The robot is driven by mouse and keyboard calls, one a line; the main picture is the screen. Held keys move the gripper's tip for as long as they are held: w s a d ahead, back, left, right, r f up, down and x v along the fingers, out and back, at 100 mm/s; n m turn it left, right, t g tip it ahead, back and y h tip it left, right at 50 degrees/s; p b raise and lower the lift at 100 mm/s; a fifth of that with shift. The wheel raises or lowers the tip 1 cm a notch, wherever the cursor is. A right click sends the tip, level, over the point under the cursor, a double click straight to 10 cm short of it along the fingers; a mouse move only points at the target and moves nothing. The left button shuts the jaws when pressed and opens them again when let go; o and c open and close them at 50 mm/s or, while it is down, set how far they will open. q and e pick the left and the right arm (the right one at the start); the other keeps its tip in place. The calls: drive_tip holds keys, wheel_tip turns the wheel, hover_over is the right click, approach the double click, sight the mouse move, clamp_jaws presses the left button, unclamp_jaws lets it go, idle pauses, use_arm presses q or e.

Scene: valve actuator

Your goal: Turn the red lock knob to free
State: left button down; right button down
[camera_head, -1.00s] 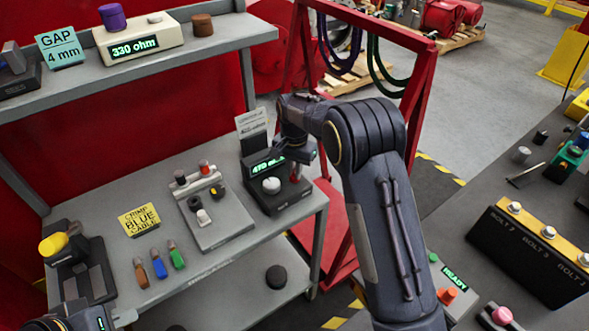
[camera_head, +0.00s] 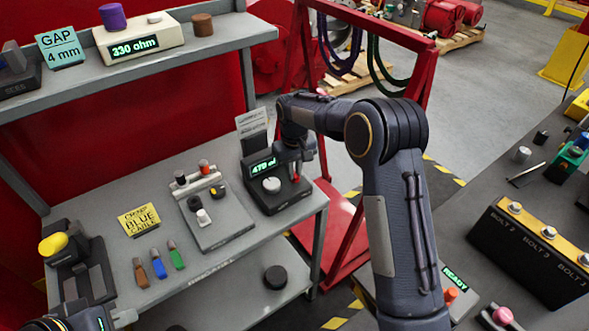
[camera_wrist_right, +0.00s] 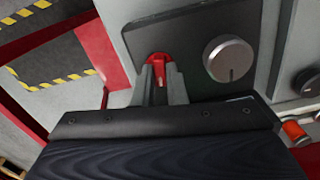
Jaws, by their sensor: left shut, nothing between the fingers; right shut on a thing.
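The red lock knob (camera_wrist_right: 159,61) sits on the dark face of a black box (camera_head: 257,195), beside a round silver-white dial (camera_wrist_right: 229,60). In the head view the dial (camera_head: 271,185) is clear, and the box's green display starts with 470. My right gripper (camera_wrist_right: 161,80) is shut on the red knob, one grey finger on each side. The fingers hide part of the knob, so its exact angle cannot be read. In the head view my right gripper (camera_head: 295,172) is over the box's right side. My left gripper (camera_head: 120,318) is at the bottom left corner, shut and empty, partly cut off.
A grey plate (camera_head: 225,228) with small knobs and plugs lies left of the box. Several coloured connectors (camera_head: 158,264) and a yellow sign (camera_head: 138,219) are further left. A grey shelf (camera_head: 225,38) hangs above. A red frame (camera_head: 425,75) stands behind my right arm.

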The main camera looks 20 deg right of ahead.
sight(295, 174)
drive_tip(key=shift+n, duration=0.8)
drive_tip(key=c, duration=1.5)
unclamp_jaws()
drive_tip(key=shift+o, duration=0.2)
wheel_tip(295, 174, up, 8)
drive_tip(key=shift+f+b, duration=0.1)
drive_tip(key=shift+b, duration=0.3)
